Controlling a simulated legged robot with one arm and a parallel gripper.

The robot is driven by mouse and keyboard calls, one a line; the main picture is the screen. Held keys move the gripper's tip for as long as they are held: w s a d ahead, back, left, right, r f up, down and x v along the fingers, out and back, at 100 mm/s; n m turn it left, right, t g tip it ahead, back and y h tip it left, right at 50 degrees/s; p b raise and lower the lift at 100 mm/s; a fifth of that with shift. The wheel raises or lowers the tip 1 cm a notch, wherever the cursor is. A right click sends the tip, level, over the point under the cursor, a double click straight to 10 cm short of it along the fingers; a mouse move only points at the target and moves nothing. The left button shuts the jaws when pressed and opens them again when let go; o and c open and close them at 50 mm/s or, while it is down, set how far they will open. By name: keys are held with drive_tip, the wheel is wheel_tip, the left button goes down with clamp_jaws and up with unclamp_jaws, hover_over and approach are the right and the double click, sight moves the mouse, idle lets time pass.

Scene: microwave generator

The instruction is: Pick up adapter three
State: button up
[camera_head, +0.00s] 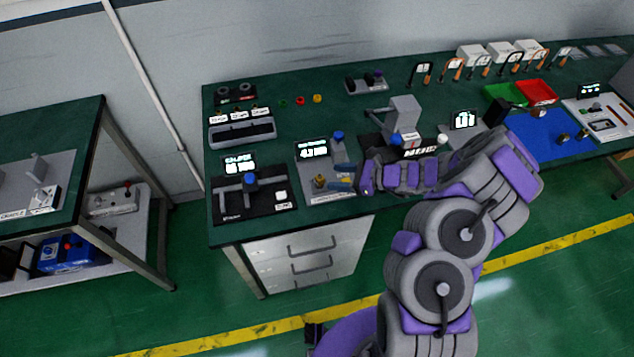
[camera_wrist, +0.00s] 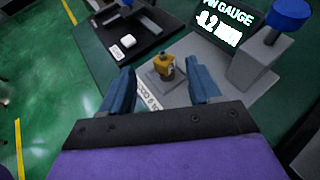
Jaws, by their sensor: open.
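A small brass-coloured adapter (camera_head: 320,181) stands upright on the grey base of the pin gauge station (camera_head: 316,193). In the wrist view the adapter (camera_wrist: 166,68) sits on a square grey block. No number is readable on it, so I cannot tell whether it is adapter three. My gripper (camera_wrist: 160,80) is open, with blue fingers spread to the left and right. The adapter shows between and just beyond the fingertips, with gaps on both sides. In the head view my gripper (camera_head: 339,177) is just right of the adapter. Nothing is held.
The gauge's blue-knobbed grey post (camera_wrist: 260,62) stands close on the right, with its display (camera_wrist: 228,25) behind. A black fixture with a white button (camera_wrist: 127,41) lies to the left. Small brass parts (camera_head: 563,138) rest on a blue mat (camera_head: 530,128) at the far right.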

sight(322, 176)
drive_tip(key=shift+w+a+f, duration=0.35)
drive_tip(key=shift+a+f, duration=0.2)
drive_tip(key=b+x, duration=0.1)
drive_tip(key=x, duration=0.6)
drive_tip(key=shift+a+b, duration=0.25)
drive_tip(key=shift+b, duration=0.1)
drive_tip(key=shift+d+r, duration=0.1)
drive_tip(key=shift+d, duration=0.3)
drive_tip(key=shift+a, duration=0.6)
drive_tip(key=c, duration=0.6)
drive_tip(key=shift+d, duration=0.15)
drive_tip(key=c, duration=0.3)
drive_tip(key=shift+d, duration=0.3)
drive_tip(key=shift+c, duration=1.1)
